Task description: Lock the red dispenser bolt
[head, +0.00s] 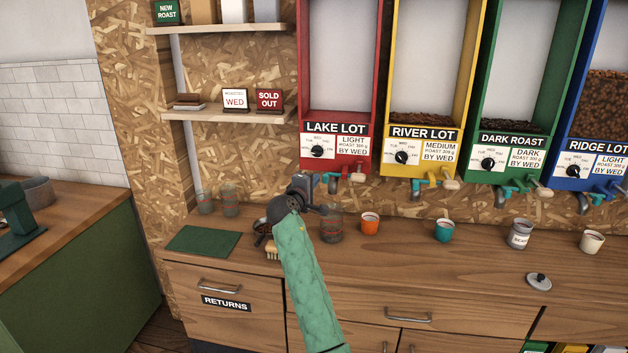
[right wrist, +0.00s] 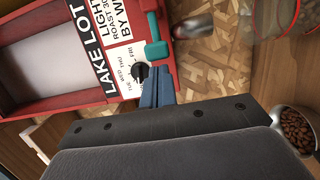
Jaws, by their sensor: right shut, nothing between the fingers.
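The red dispenser (head: 337,75), labelled Lake Lot, hangs on the wall and looks empty. It fills the left of the right wrist view (right wrist: 62,95). Under it are a grey spout and a teal bolt piece (head: 333,183), which shows as a teal block in the right wrist view (right wrist: 157,50). My right gripper (head: 311,181) is up at the left underside of this dispenser. Its fingers (right wrist: 155,76) are shut and empty, with their tips close to the teal block. I cannot tell whether they touch it. My left gripper is not in view.
Yellow (head: 425,75), green and blue dispensers hang to the right. A green mat (head: 203,241) lies at left.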

